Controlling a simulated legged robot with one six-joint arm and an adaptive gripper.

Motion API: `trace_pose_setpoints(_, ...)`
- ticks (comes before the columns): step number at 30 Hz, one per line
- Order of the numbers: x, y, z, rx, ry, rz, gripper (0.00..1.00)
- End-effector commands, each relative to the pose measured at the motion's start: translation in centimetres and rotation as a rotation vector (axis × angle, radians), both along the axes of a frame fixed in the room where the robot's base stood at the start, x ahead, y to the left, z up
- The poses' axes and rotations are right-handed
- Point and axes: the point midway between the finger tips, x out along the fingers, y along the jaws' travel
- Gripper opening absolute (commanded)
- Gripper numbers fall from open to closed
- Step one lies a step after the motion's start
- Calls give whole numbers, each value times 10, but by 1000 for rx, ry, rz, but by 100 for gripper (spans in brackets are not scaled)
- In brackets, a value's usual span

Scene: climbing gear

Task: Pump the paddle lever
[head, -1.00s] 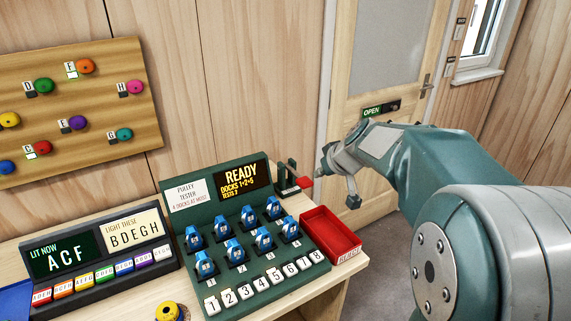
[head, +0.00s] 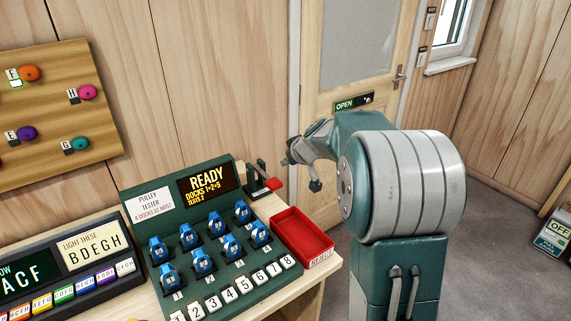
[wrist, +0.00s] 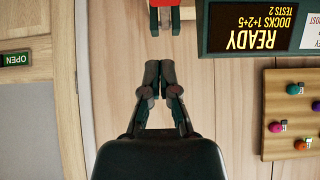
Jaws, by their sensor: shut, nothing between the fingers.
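The paddle lever (head: 272,184) has a red end and a dark green stand, at the right rear corner of the pulley tester (head: 150,235). Its red part also shows at the top edge of the wrist view (wrist: 164,3), cut off by the frame. My gripper (head: 286,162) is just right of and above the lever in the head view. In the wrist view my gripper's fingers (wrist: 160,66) are together and empty, pointing toward the red part with a visible gap. The tester's screen (head: 206,183) reads READY, DOCKS 1+2+5, TESTS 2.
Several blue pulleys (head: 202,262) stand in the tester's docks behind numbered keys. A red reject tray (head: 303,238) sits at the right. A lamp panel (head: 75,265) stands left, below a hold board (head: 50,105). The door (head: 345,120) and open floor lie behind my arm.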

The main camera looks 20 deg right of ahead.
Motion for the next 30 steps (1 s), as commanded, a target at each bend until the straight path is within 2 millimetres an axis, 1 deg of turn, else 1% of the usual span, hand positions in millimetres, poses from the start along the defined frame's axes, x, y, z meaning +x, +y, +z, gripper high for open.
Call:
trace_pose_setpoints(1,7,4,-9,1,3,3,0)
trace_pose_setpoints(10,46,14,-48,-2,2,4,0)
trace_pose_setpoints(12,44,12,-60,1,3,0,0)
trace_pose_setpoints(15,44,11,-73,1,1,0,0)
trace_pose_setpoints(18,44,10,-81,1,0,1,0)
trace_pose_setpoints(22,44,11,-85,-1,-1,1,0)
trace_pose_setpoints(30,44,12,-85,-2,0,2,0)
